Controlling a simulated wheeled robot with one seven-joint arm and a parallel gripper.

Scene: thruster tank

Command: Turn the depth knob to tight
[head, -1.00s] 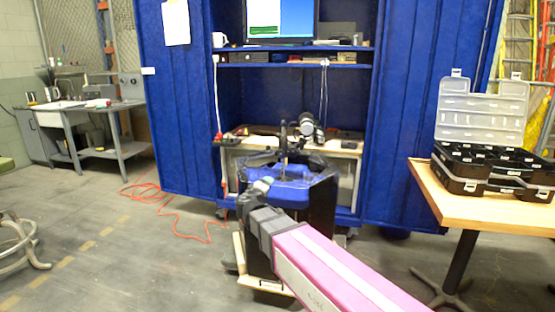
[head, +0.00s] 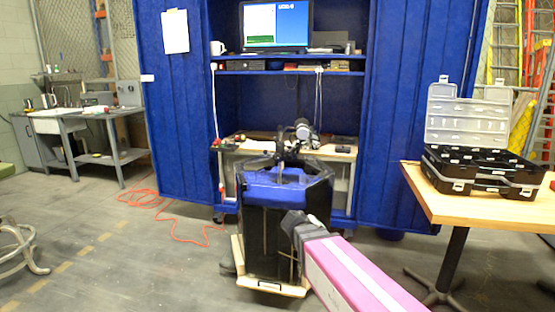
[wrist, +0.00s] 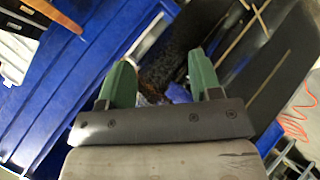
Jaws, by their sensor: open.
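The thruster tank (head: 285,222) stands in the middle of the head view, a tall black body with a blue top. A dark fixture with a post (head: 281,160) rises from its top. I cannot make out the depth knob in either view. My gripper shows in the wrist view (wrist: 158,68) with two green fingers spread apart and nothing clearly held between them. A dark, brownish surface and a blurred bluish patch lie beyond the fingers. In the head view my arm's dark wrist overlaps the tank's lower right side; the fingers are hidden there.
A blue cabinet (head: 180,110) with a monitor (head: 277,24) and a workbench (head: 340,150) stands behind the tank. A wooden table (head: 480,207) with an open black case (head: 482,172) is at right.

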